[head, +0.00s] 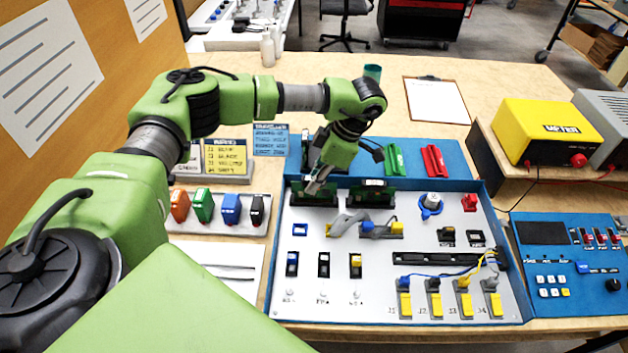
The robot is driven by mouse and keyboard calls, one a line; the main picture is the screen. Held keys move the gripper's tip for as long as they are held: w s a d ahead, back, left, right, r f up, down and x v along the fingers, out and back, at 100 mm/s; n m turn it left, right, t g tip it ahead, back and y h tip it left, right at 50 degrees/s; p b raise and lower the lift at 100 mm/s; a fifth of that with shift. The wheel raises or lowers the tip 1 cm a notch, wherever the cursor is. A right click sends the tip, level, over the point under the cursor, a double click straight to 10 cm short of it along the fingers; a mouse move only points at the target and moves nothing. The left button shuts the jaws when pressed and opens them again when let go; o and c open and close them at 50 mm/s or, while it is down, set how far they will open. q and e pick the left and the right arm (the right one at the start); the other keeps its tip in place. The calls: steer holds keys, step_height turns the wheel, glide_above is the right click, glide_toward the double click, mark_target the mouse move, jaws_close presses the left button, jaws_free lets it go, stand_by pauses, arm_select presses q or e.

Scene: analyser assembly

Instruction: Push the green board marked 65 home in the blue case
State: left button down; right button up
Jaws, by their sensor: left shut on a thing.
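The blue case (276,270) lies open on the bench, with a light panel of parts inside it. Two dark green boards stand near the panel's back edge: a left one (300,194) and a right one (372,195). The number 65 cannot be read on either. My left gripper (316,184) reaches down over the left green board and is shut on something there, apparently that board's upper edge. The fingers and wrist hide part of the board, so how deep it sits cannot be told. My right gripper is not in view.
Green (394,160) and red (434,160) pieces lie on the blue strip behind the panel. Coloured handles (231,208) stand left of the case. A yellow meter (548,130) and a blue control panel (570,262) are at right. A clipboard (436,100) lies behind.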

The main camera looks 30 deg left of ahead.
arm_select(q)
steer(key=shift+f, duration=0.4)
steer(key=c, duration=1.7)
jaws_free()
steer(key=shift+r, duration=0.15)
steer(key=shift+r+p, duration=2.2)
steer(key=shift+r, duration=1.2)
